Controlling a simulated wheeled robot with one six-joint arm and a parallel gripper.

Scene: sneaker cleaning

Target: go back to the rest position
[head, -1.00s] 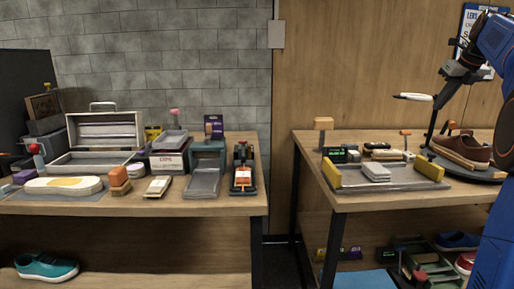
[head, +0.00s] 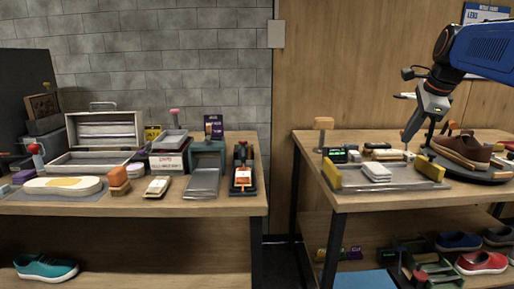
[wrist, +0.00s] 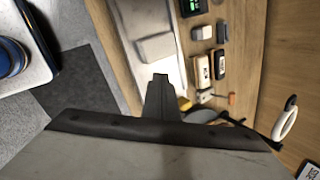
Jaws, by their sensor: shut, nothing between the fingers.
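My gripper (head: 407,138) hangs from the blue arm over the right-hand table, pointing down with its fingers together and empty. In the head view its tip is just left of the brown sneaker (head: 465,149) and above the back of the grey tray (head: 400,182). In the wrist view the closed fingers (wrist: 160,80) point toward the tray and the table edge. I cannot tell the exact height of the fingertips above the table. The sneaker rests on a round dark stand (head: 480,171).
The tray has yellow end blocks (head: 331,172) and a pale stacked pad (head: 376,171). A wooden block on a stand (head: 323,124) is at the table's back left. The left table (head: 225,206) is crowded; a gap separates the tables.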

